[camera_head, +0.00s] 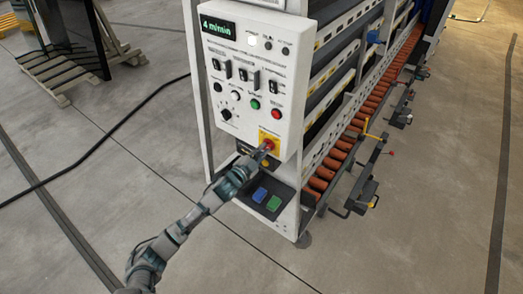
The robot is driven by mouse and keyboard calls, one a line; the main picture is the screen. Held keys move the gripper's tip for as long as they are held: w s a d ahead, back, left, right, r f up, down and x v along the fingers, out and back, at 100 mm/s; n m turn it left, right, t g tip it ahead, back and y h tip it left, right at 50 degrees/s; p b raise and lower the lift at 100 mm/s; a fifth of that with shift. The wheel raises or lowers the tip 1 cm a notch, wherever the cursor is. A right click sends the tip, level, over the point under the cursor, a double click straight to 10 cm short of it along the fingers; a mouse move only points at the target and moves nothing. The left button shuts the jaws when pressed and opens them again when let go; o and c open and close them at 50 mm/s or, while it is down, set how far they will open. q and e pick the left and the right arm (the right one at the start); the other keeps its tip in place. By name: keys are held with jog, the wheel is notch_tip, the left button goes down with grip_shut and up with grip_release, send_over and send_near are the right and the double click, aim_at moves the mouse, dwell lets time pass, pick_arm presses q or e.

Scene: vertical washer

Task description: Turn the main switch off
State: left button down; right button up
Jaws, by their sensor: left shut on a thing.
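The main switch (268,143) is a red knob on a yellow plate at the lower right of the white control panel (221,84). My left arm comes in from the lower left, and my left gripper (262,153) is at the knob, shut on it. The fingers cover part of the knob, so its exact angle cannot be made out. The panel's green display (217,27) is lit and reads "4 m/min". My right gripper is not in view.
Black switches, a green button (255,104) and a red button (276,114) sit above the main switch. Blue and green blocks (266,199) lie on a dark shelf below. An orange roller conveyor (345,143) runs off to the right. Pallets stand at upper left; a black cable crosses the floor.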

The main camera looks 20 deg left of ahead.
pick_arm(q)
jog(key=n+p, duration=0.2)
jog(key=n, duration=0.3)
jog(key=n+p, duration=0.3)
jog(key=n, duration=0.3)
jog(key=r+n+p, duration=0.1)
jog(key=n+p, duration=0.2)
jog(key=n, duration=0.3)
jog(key=shift+d, duration=0.1)
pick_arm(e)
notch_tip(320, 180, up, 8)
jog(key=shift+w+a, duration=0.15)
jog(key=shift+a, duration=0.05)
pick_arm(q)
jog(key=shift+n, duration=0.4)
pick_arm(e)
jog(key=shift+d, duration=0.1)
pick_arm(q)
jog(key=c, duration=1.2)
grip_release()
jog(key=shift+f, duration=0.3)
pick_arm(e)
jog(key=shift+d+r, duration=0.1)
pick_arm(q)
jog(key=v, duration=1.2)
